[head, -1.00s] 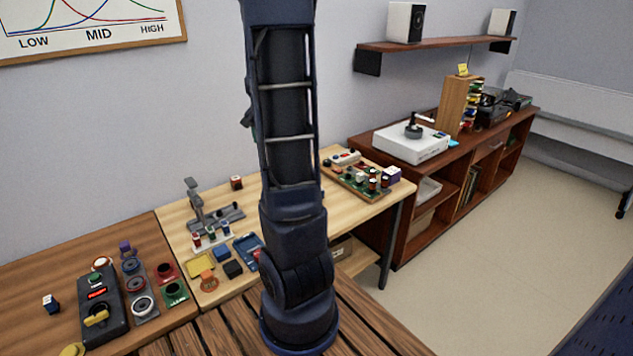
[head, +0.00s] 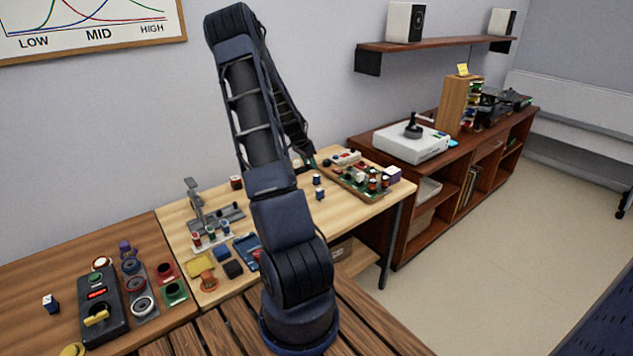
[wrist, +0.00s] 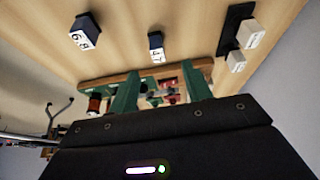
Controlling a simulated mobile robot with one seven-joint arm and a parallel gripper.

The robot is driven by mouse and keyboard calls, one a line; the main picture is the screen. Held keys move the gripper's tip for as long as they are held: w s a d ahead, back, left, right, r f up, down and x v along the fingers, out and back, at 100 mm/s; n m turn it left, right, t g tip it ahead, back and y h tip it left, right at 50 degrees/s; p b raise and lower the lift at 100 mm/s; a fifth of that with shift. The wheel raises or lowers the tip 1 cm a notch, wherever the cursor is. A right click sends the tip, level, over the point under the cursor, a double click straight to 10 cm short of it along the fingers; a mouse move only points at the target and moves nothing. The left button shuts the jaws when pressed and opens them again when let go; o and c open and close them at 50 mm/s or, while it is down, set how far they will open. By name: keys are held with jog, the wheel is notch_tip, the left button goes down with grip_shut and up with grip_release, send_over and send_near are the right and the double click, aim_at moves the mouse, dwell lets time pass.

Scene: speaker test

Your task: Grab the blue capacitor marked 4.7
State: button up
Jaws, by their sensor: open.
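In the wrist view, a small dark blue capacitor with a white face (wrist: 156,46) stands on the light wood table; its marking looks like 4.7. A similar blue capacitor (wrist: 84,32), apparently marked 6.8, stands to its left. In the head view two small blue-and-white blocks (head: 318,187) show just right of my arm; their markings are too small to read. My gripper (wrist: 160,88) has two green fingers spread apart with nothing held between them. The 4.7 capacitor appears beyond the fingertips, not touching them. My arm mostly hides my gripper in the head view.
Two white blocks on a black holder (wrist: 227,40) stand right of the capacitors. A board with parts (head: 362,182) lies at the table's right end and shows behind my fingers. A grey stand (head: 197,207) and small trays are left of my arm.

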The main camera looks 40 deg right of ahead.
aim_at(316, 175)
jog(key=x, duration=1.2)
jog(key=shift+s+d+r, duration=0.1)
jog(key=shift+s, duration=0.15)
jog(key=shift+c, duration=0.4)
jog(key=c, duration=1)
